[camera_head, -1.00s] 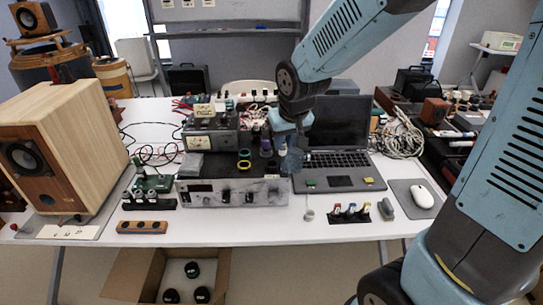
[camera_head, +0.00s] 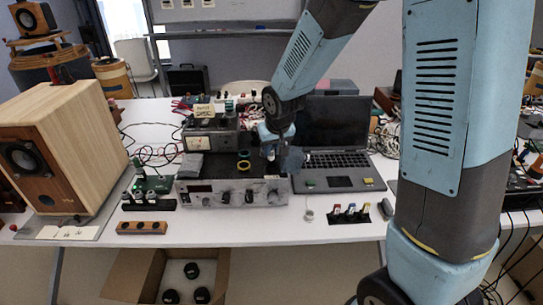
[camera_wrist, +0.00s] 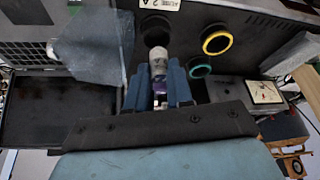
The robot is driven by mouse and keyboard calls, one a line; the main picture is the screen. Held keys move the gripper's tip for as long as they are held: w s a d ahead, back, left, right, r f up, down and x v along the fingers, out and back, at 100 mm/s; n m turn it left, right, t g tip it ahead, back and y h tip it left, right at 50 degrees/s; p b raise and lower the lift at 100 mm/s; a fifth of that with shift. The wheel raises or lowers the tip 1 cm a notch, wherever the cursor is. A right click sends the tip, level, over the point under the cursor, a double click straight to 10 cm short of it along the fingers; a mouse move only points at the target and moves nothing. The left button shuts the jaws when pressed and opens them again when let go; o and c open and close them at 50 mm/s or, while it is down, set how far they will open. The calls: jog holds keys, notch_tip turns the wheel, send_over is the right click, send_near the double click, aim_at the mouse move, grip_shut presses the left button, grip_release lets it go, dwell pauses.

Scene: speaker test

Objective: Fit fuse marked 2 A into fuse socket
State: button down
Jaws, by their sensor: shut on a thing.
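My gripper (camera_wrist: 158,88) shows in the wrist view with its two blue fingers shut on a small cylinder, which I take for the fuse (camera_wrist: 158,58). Its far end is pale and its near part purple; I cannot read a rating on it. Just beyond its tip is a dark round opening (camera_wrist: 155,30), possibly the fuse socket, beside a white printed label (camera_wrist: 160,4) cut by the frame edge. I cannot tell whether the tip touches the opening. In the head view my gripper (camera_head: 269,148) is above the back right of the grey amplifier (camera_head: 232,192).
A yellow ring (camera_wrist: 217,39) and a green ring (camera_wrist: 199,67) lie right of the fuse. A grey cloth (camera_wrist: 95,45) is close on the left. A laptop (camera_head: 340,160) stands right of the amplifier, a wooden speaker (camera_head: 75,145) at left.

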aim_at(272, 155)
jog(key=shift+f, duration=1.45)
jog(key=shift+f, duration=0.25)
jog(key=c, duration=1.3)
grip_release()
jog(key=shift+r, duration=0.4)
jog(key=v, duration=1.2)
jog(key=shift+s+d, duration=0.1)
